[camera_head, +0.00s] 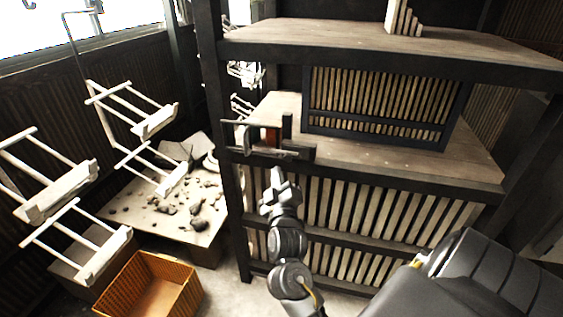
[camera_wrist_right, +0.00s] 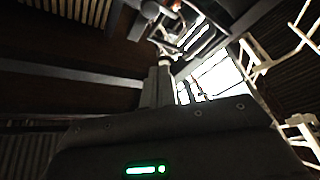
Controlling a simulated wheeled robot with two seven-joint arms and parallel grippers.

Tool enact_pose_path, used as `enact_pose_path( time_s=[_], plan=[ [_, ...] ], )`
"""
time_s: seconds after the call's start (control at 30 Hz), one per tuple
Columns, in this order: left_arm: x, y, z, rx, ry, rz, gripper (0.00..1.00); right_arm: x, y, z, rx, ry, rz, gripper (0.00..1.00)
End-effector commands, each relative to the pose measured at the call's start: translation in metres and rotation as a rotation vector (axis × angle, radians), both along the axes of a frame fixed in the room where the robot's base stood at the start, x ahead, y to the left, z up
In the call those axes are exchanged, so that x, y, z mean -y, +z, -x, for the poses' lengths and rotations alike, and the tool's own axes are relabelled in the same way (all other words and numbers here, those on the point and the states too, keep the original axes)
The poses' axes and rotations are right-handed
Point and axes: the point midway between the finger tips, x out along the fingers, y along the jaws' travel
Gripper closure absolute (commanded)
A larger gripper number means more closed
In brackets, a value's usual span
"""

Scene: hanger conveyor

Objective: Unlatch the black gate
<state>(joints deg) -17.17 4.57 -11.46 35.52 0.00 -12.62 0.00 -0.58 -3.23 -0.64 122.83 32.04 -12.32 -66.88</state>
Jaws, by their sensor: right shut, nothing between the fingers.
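A black gate (camera_head: 268,152) is at the left end of the wooden shelf, beside the dark upright post. It has a horizontal bar along the shelf edge and upright pieces. A reddish-brown block (camera_head: 272,134) shows behind it on the shelf. My right gripper (camera_head: 278,175) is just below the gate, pointing up toward it, with its fingers together and empty. Whether it touches the gate I cannot tell. In the right wrist view the fingers (camera_wrist_right: 160,82) point up toward dark framework and a bright opening. My left gripper is not in view.
A slatted black-framed panel (camera_head: 380,105) stands on the shelf (camera_head: 400,160). White hangers (camera_head: 60,190) hang at the left. An orange crate (camera_head: 150,285) sits on the floor, near a low table (camera_head: 130,212) with dark scraps. The dark post (camera_head: 222,140) stands close left of the gate.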

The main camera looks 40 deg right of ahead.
Motion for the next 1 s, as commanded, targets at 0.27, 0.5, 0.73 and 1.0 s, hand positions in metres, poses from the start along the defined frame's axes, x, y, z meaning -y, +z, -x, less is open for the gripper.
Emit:
enact_pose_path(
  time_s=[0.27, 0.5, 0.73, 1.0],
  plan=[
    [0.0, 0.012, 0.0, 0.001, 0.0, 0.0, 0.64, 0.019, 0.012, -0.03, 0.0, 0.0, 0.002, 1.0],
    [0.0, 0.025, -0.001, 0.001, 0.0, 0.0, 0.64, 0.046, 0.024, -0.072, 0.0, -0.001, 0.002, 1.0],
    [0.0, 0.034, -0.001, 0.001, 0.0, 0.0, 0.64, 0.063, 0.007, -0.069, -0.004, 0.0, 0.0, 1.0],
    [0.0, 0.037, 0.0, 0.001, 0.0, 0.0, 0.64, 0.071, -0.005, -0.061, -0.001, 0.002, 0.0, 1.0]
  ],
)
